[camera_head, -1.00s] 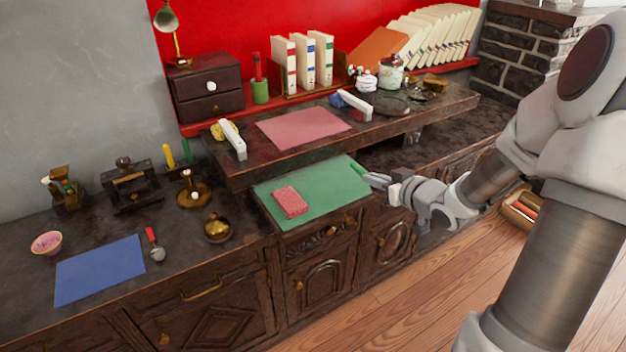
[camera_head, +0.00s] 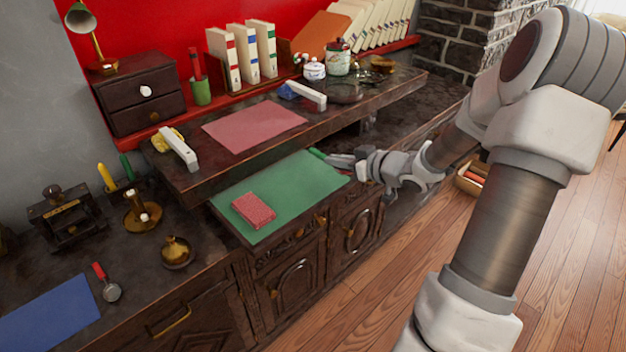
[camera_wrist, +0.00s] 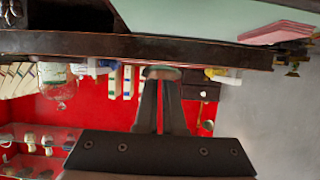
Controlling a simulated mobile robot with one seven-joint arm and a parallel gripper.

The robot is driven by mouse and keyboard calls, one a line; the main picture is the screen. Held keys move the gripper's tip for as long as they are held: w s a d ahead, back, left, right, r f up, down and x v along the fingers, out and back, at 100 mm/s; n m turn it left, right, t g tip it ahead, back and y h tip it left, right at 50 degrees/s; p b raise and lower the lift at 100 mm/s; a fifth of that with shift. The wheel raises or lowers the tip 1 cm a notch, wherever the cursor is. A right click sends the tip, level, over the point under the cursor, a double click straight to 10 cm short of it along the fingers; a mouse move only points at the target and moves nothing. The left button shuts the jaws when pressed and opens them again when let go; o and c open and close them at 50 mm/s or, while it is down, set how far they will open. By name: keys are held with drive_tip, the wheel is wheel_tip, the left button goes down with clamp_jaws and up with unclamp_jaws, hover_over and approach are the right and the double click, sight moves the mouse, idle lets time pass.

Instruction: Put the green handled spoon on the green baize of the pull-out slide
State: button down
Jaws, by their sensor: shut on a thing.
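My gripper (camera_head: 338,160) is shut on the green handled spoon (camera_head: 317,153) at the back right corner of the pull-out slide. The spoon's green end sticks out past the fingertips to the left; the rest is mostly hidden by the gripper. I cannot tell whether it touches the slide. The slide's green baize (camera_head: 290,190) is flat, with a red patterned block (camera_head: 253,210) on its front left part. In the wrist view, the fingers (camera_wrist: 160,78) meet at a small greyish-green piece, and the pale green baize (camera_wrist: 190,20) fills the top.
A raised dark shelf with a pink mat (camera_head: 254,126) overhangs the slide's back edge. White-handled things (camera_head: 180,148) (camera_head: 306,94) lie on it. The baize's middle and right are clear.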

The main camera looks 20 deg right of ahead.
drive_tip(key=b, duration=0.2)
hover_over(320, 179)
wheel_tip(320, 179, down, 4)
drive_tip(key=shift+r, duration=0.1)
drive_tip(key=shift+f+b, duration=0.85)
drive_tip(key=shift+f, duration=1)
drive_tip(key=shift+f, duration=0.2)
drive_tip(key=c, duration=1)
unclamp_jaws()
